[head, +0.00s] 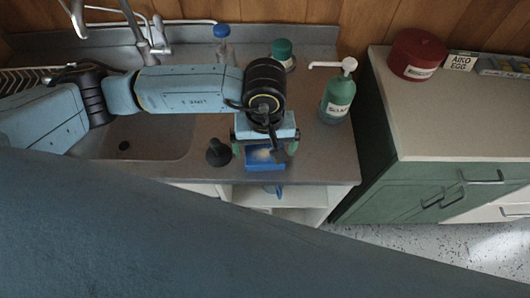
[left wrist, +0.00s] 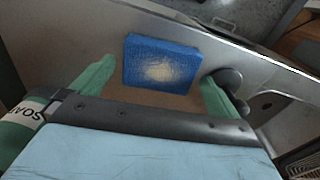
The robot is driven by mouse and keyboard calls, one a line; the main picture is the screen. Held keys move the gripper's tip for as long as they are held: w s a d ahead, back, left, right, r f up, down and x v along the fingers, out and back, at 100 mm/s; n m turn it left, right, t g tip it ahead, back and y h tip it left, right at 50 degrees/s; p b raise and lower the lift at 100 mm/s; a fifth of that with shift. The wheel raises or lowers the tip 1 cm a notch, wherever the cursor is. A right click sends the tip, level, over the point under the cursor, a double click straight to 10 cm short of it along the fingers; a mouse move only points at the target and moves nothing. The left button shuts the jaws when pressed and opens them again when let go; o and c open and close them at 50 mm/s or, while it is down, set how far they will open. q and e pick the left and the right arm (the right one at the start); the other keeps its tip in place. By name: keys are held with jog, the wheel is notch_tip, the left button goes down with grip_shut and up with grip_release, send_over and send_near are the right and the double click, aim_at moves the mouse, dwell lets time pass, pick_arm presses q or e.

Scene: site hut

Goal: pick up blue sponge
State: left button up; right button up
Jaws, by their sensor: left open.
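The blue sponge (head: 265,160), with a pale worn patch on top, lies on the grey counter near its front edge. In the left wrist view the sponge (left wrist: 161,64) lies just beyond and between the fingertips. My left gripper (head: 265,149) is open above the sponge, its green fingers on either side, and holds nothing. The left gripper also shows in the left wrist view (left wrist: 155,82). I cannot tell its exact height above the sponge. My right gripper is not in view.
A black stopper-like object (head: 219,152) stands close left of the sponge. A green soap pump bottle (head: 338,97), a green-capped container (head: 283,54) and a blue-capped bottle (head: 222,42) stand behind. The sink (head: 150,139) is left. A red tin (head: 416,54) sits on the right cabinet.

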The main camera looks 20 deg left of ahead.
pick_arm(q)
jog(key=shift+f, duration=1.3)
jog(key=c, duration=0.9)
